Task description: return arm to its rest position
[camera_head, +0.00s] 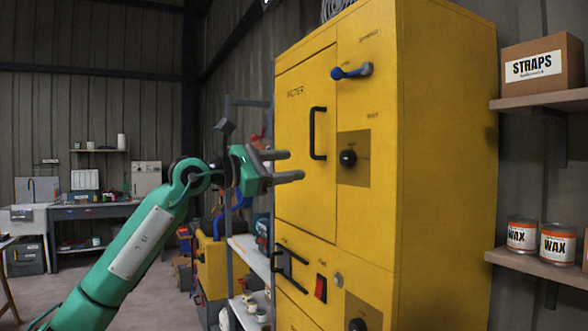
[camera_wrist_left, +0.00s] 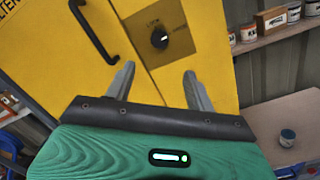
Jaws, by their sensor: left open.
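My left arm is green and comes in from the lower left of the head view. Its gripper (camera_head: 290,165) is open and empty, held in front of the yellow cabinet (camera_head: 430,150), level with the upper door. In the left wrist view the two fingers (camera_wrist_left: 158,85) stand apart with nothing between them, and the yellow cabinet front (camera_wrist_left: 45,60) lies beyond. The upper door, marked FILTER, looks shut. It has a black bar handle (camera_head: 317,133), and a black knob (camera_head: 348,158) sits on a darker plate to its right. My right gripper is not in view.
A blue lever (camera_head: 351,72) sticks out above the knob. Shelves at right hold a STRAPS box (camera_head: 543,68) and WAX cans (camera_head: 522,235). A grey rack (camera_head: 247,250) stands left of the cabinet. A workbench (camera_head: 95,210) is at the back left, with open floor before it.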

